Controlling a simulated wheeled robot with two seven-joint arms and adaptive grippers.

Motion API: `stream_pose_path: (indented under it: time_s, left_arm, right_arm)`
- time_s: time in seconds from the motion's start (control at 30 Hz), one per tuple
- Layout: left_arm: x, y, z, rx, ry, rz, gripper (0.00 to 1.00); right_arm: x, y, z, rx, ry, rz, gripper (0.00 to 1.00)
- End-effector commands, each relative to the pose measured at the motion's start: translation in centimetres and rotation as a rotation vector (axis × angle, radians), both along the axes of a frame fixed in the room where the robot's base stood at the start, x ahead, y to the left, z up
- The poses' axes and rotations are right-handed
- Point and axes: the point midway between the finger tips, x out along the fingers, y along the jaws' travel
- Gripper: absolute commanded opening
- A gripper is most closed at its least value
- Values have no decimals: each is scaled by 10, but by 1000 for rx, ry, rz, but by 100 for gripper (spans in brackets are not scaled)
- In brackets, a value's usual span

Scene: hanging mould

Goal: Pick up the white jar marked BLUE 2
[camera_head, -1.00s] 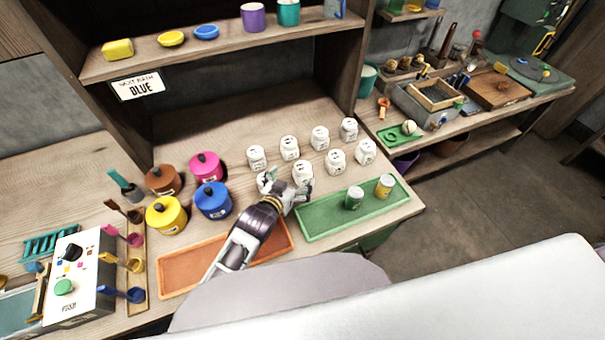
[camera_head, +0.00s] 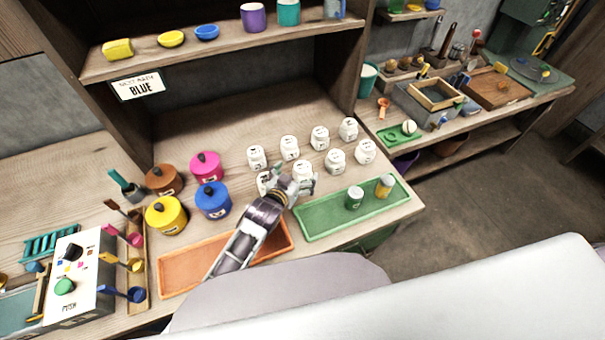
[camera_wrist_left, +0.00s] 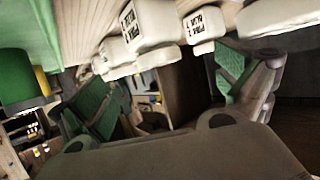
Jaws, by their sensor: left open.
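Several white lidded jars stand in two rows on the bench in the head view, such as a front-row jar (camera_head: 302,170) just beyond my left gripper and another front-row jar (camera_head: 335,161) to its right. My left gripper (camera_head: 296,182) is open at the front row and partly covers the leftmost front jar (camera_head: 265,183). In the left wrist view a labelled white jar (camera_wrist_left: 148,28) shows upside down beyond the spread, green-padded fingers of the left gripper (camera_wrist_left: 165,88). Its label is too small to read surely, so I cannot tell which jar is BLUE 2. My right gripper is out of view.
A green tray (camera_head: 330,228) with two small containers lies to the right of the gripper. An orange tray (camera_head: 185,270) lies under my left arm. Coloured pots, including a blue pot (camera_head: 213,201), stand to the left. A shelf (camera_head: 225,40) overhangs the back.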

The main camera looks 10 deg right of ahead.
Motion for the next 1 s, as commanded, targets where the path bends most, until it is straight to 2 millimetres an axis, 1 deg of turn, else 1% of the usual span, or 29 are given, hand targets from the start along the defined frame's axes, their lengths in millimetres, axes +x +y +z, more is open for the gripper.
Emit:
stream_pose_path:
  time_s: [0.3,0.5,1.0]
  left_arm:
    - [21,-14,-10,0,0,0,100]
    - [30,-21,-15,0,0,0,100]
    - [33,-22,-16,0,0,0,100]
  right_arm:
    - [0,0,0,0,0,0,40]
    - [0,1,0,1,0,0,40]
    - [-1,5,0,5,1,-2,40]
